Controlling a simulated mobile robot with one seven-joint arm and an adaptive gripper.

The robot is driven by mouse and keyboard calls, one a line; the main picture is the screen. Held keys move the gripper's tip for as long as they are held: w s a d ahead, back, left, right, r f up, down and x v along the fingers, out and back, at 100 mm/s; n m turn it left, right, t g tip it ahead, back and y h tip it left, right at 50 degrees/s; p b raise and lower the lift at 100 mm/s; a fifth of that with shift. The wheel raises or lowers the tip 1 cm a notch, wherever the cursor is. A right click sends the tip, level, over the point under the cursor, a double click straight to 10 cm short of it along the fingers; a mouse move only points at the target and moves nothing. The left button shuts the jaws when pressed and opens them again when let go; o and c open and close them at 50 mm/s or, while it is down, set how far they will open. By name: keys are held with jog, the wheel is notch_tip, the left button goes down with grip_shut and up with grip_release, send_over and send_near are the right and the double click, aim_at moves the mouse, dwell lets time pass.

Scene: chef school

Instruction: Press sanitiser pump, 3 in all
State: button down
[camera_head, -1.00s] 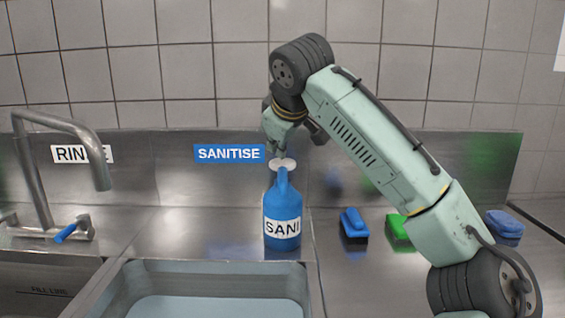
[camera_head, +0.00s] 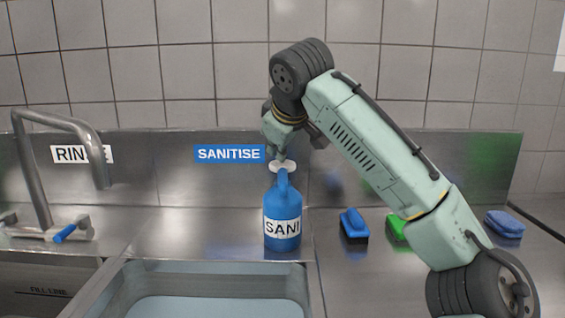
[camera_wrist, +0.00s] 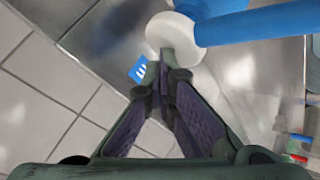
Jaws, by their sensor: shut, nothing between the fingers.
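The blue sanitiser bottle (camera_head: 283,213) with a "SANI" label stands upright on the steel counter behind the basin. Its white pump head (camera_head: 283,166) is on top, and it also shows as a white disc (camera_wrist: 160,30) in the wrist view beside the blue bottle. My gripper (camera_head: 281,156) is shut and empty, pointing down at the pump head from above. In the wrist view its fingertips (camera_wrist: 168,58) overlap the edge of the white disc. They look at or very near its top; I cannot tell whether they press on it.
A basin (camera_head: 215,268) of water lies in front of the bottle. A tap (camera_head: 60,125) stands at left. A blue brush (camera_head: 353,225), a green brush (camera_head: 397,227) and a blue sponge (camera_head: 505,223) lie to the right, partly behind my arm.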

jog(key=shift+f+b, duration=0.3)
jog(key=shift+f, duration=0.35)
dwell(0.6)
jog(key=shift+r+p, duration=1.3)
jog(key=shift+r, duration=0.15)
notch_tip(320, 180, up, 5)
jog(key=p, duration=0.4)
jog(key=shift+p, duration=0.4)
dwell(1.0)
